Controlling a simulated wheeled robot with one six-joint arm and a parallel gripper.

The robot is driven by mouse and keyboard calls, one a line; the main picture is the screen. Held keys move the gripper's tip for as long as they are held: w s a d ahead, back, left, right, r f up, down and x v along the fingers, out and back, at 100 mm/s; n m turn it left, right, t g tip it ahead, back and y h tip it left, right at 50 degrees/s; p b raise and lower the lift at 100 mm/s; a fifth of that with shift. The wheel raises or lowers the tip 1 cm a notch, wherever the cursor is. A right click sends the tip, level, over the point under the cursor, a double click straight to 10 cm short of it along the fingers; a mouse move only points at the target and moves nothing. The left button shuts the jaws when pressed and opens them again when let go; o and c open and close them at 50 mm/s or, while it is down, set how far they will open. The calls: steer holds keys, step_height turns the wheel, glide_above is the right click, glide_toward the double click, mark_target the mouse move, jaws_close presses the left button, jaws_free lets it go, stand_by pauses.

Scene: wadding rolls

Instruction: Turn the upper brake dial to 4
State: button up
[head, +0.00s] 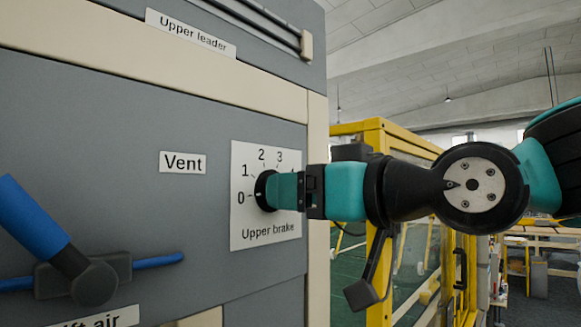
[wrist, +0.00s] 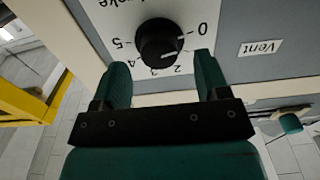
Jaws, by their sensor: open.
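The upper brake dial (head: 262,190) is a round black knob on a white plate (head: 266,233) labelled "Upper brake". The head view shows 0, 1, 2 and 3 around it; my gripper covers the right side of the scale. A pale mark on the knob's left side faces about 0; its exact setting is hard to tell. In the wrist view the dial (wrist: 160,42) appears upside down, with 5 at its left and 0 at its right. My gripper (head: 284,190) is open, its teal fingers on either side of the dial, with visible gaps and no grip on it.
A "Vent" label (head: 183,162) sits left of the plate. A blue-handled lever (head: 35,220) sticks out at lower left. An "Upper leader" label (head: 190,33) and a rail are above. A yellow-framed guard (head: 376,140) stands behind my arm to the right.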

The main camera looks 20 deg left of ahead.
mark_target(260, 185)
steer(key=x, duration=0.2)
steer(key=shift+w+a+p, duration=0.1)
steer(key=shift+a+p, duration=0.1)
steer(key=shift+p, duration=0.15)
steer(key=c, duration=0.9)
